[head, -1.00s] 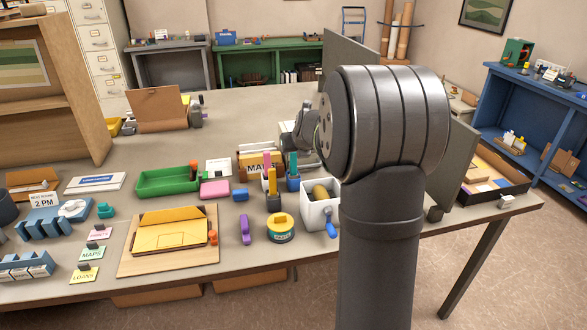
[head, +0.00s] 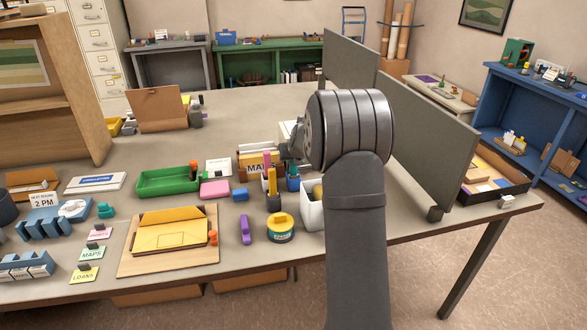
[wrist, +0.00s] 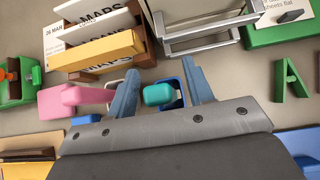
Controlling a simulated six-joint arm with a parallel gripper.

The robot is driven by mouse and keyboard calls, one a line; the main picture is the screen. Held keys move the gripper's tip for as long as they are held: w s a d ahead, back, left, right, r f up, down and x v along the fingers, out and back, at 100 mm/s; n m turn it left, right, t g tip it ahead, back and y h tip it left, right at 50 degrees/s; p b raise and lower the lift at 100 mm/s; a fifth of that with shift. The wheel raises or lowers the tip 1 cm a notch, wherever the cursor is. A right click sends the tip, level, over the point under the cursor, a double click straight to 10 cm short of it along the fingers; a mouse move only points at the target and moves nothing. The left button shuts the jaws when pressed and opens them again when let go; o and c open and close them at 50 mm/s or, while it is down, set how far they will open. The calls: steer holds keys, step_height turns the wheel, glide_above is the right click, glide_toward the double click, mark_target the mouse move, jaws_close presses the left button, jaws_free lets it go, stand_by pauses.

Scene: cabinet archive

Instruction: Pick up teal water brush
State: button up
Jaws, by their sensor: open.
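The teal water brush (wrist: 158,94) shows in the wrist view as a rounded teal end, standing at a blue cup (wrist: 174,84). Its lower part is hidden. My gripper (wrist: 160,70) is open, with one blue-grey finger on each side of the teal end and a gap on both sides. My fingers are mostly hidden in that view.
A box of map folders (wrist: 97,55) stands close behind the left finger. A pink item (wrist: 66,97) is left of it. A metal rack (wrist: 205,32) lies behind the right finger. A white container (head: 312,212) is in front of the blue cup. Grey panels (head: 428,135) stand at right.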

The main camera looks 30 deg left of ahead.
steer(key=shift+c, duration=0.5)
jaws_close()
steer(key=w+d+r, duration=0.1)
steer(key=d+r, duration=1)
steer(key=shift+w+d, duration=0.25)
steer(key=shift+d, duration=0.05)
